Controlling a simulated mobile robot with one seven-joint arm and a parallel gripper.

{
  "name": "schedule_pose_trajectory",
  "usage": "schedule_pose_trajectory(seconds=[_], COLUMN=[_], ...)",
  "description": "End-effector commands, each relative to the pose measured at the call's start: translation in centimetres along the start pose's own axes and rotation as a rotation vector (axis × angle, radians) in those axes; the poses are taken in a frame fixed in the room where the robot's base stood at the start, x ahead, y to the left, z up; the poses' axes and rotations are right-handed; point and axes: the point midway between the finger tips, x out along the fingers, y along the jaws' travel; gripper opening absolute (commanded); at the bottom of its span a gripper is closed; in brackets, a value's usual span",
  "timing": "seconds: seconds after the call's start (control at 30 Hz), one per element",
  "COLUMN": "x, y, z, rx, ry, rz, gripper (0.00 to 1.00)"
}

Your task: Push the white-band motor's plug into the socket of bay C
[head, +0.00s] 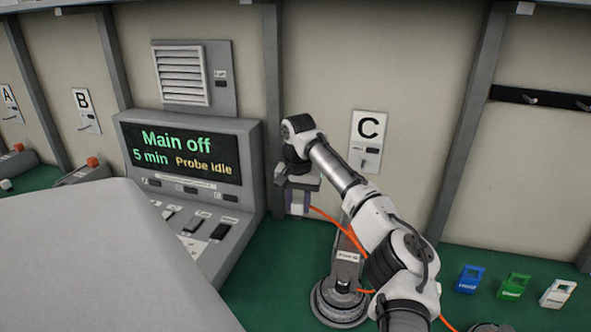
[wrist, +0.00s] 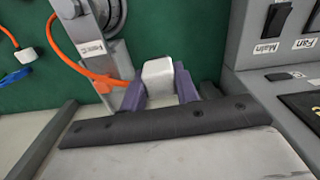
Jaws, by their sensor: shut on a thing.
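My gripper (head: 298,200) is shut on a white block-shaped plug (wrist: 158,76), with a purple finger on each side of it in the wrist view (wrist: 159,93). An orange cable (wrist: 100,78) runs to the plug. In the head view the gripper is above the green bench, between the console and the bay C sign (head: 370,128). A round motor-like unit on a labelled grey stand (head: 340,300) is below the sign, partly behind my arm; it also shows in the wrist view (wrist: 97,45). I cannot make out a white band or bay C's socket.
A console (head: 195,165) with a screen and switches stands close left of the gripper. Blue (head: 469,279), green (head: 514,287) and white (head: 557,293) tags stand at the right. A white-ended orange cable (wrist: 25,55) and a blue piece (wrist: 15,76) lie at the wrist view's left.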

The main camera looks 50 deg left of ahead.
Motion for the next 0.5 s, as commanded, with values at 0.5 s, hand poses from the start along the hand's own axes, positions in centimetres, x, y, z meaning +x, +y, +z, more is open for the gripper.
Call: schedule_pose_trajectory(seconds=[0.5], x=[0.0], y=[5.5], z=[3.4], rx=[-0.266], ry=[0.001], rz=[0.001], gripper=[0.01])
